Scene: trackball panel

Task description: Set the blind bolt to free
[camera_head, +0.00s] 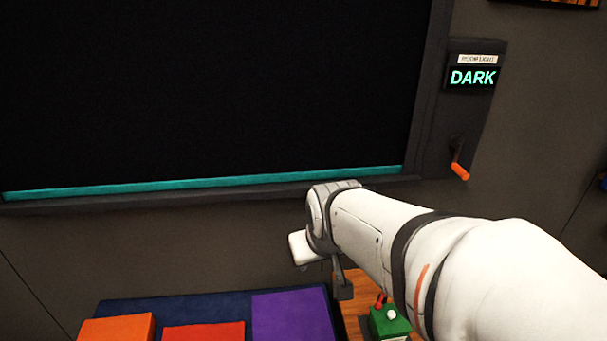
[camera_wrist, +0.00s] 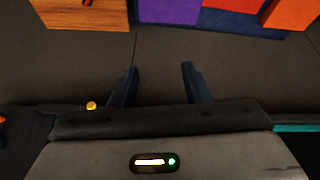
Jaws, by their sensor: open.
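A dark blind or panel (camera_head: 200,90) with a teal bottom bar (camera_head: 200,187) fills the upper left of the head view. In the wrist view a small yellow knob (camera_wrist: 91,105) shows left of my gripper, by a dark ledge; it may be the blind bolt, but its setting cannot be read. No bolt can be made out in the head view, where my arm covers part of the lower frame. My gripper (camera_wrist: 160,68) is open and empty, its two dark fingers apart from the knob. In the head view its wrist is below the bar.
A side plate shows a lit DARK sign (camera_head: 472,78) above an orange crank handle (camera_head: 460,171). Below lie orange, red and purple (camera_head: 290,315) blocks on a dark blue surface (camera_head: 180,307). A green box (camera_head: 388,322) with a red lever stands on wood beside them.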

